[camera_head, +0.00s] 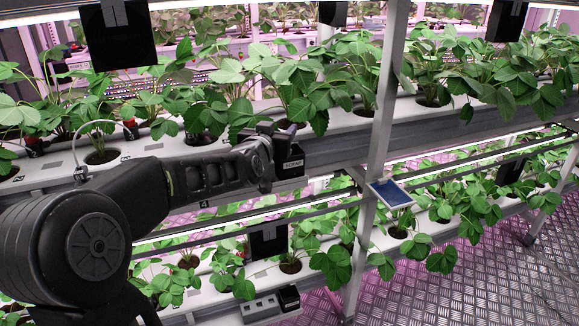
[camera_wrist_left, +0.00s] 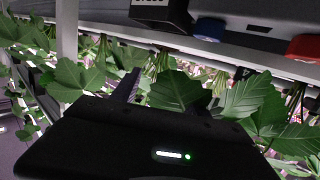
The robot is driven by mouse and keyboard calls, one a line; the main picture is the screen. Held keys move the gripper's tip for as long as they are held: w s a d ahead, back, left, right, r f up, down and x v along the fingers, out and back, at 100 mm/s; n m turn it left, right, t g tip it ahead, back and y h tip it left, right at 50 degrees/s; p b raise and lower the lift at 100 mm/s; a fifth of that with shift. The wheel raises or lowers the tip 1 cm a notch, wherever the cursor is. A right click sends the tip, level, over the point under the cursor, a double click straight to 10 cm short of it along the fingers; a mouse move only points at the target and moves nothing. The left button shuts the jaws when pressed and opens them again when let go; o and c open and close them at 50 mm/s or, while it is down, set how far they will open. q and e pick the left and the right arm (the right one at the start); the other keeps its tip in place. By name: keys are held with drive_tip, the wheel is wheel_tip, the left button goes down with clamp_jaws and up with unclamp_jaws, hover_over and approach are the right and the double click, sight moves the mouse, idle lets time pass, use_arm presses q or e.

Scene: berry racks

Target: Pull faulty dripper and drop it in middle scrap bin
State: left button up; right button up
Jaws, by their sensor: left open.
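My left gripper (camera_head: 283,132) is at the front edge of the upper planting channel (camera_head: 345,128), near its middle. In the left wrist view its dark fingers (camera_wrist_left: 180,82) are apart, with strawberry leaves behind and between them. I see nothing held in it. A black box with a pale label (camera_head: 290,167) is just below the gripper on the channel front; a labelled black box also shows at the top of the left wrist view (camera_wrist_left: 160,12). I cannot pick out the faulty dripper, nor tell which thing is the middle scrap bin. My right gripper is not in view.
A metal post (camera_head: 381,110) with a blue panel (camera_head: 391,193) stands right of the gripper. Strawberry plants (camera_head: 300,85) crowd the channel. A grey box (camera_head: 260,308) sits on the lower level. Blue (camera_wrist_left: 210,28) and red (camera_wrist_left: 304,47) parts show in the left wrist view.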

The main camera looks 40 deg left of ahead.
use_arm(q)
drive_tip(key=v, duration=0.3)
drive_tip(key=shift+s+d, duration=0.15)
drive_tip(key=shift+s, duration=0.05)
idle(0.7)
